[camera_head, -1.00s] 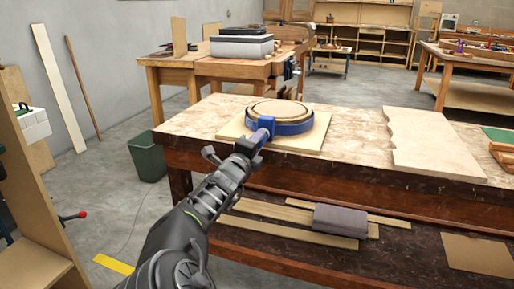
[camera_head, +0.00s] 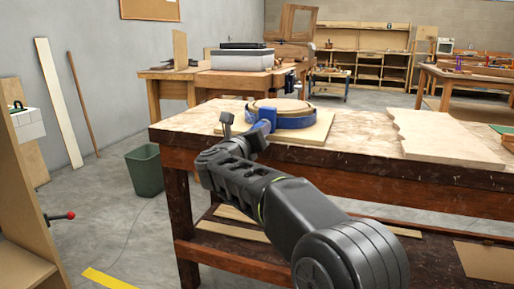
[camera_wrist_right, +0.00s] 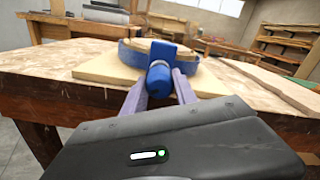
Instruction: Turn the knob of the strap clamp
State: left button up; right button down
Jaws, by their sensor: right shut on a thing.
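The strap clamp has a blue band (camera_head: 297,122) wrapped around a round wooden lamination (camera_head: 282,105). It lies on a pale square board (camera_head: 311,133) near the bench's front left corner. The clamp's blue block (camera_head: 267,115) faces me, and its blue knob (camera_wrist_right: 159,80) points toward the right wrist camera. My right gripper (camera_wrist_right: 160,90) is at the knob, with one finger on each side, shut on it. In the head view my right gripper (camera_head: 257,134) is small and partly hidden by its own wrist. My left gripper is not in view.
The workbench top (camera_head: 358,135) is clear beside the board, with a wavy-edged pale panel (camera_head: 445,138) to the right. A green bin (camera_head: 145,170) stands on the floor to the left. Planks (camera_head: 232,230) lie on the lower shelf.

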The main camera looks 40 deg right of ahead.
jog(key=m+b, duration=0.2)
jog(key=m, duration=0.1)
jog(key=shift+s+d+f+b, duration=0.1)
jog(key=shift+d+f+b, duration=0.1)
jog(key=shift+b, duration=0.15)
jog(key=shift+r+m+b, duration=0.1)
jog(key=shift+m+b, duration=0.4)
jog(key=shift+m, duration=0.4)
jog(key=shift+r+m, duration=0.1)
jog(key=shift+m, duration=0.8)
jog(key=m, duration=0.3)
jog(key=shift+m, duration=0.3)
jog(key=m, duration=0.3)
jog(key=shift+m, duration=0.3)
jog(key=m, duration=0.6)
jog(key=shift+m, duration=0.4)
jog(key=shift+a, duration=0.1)
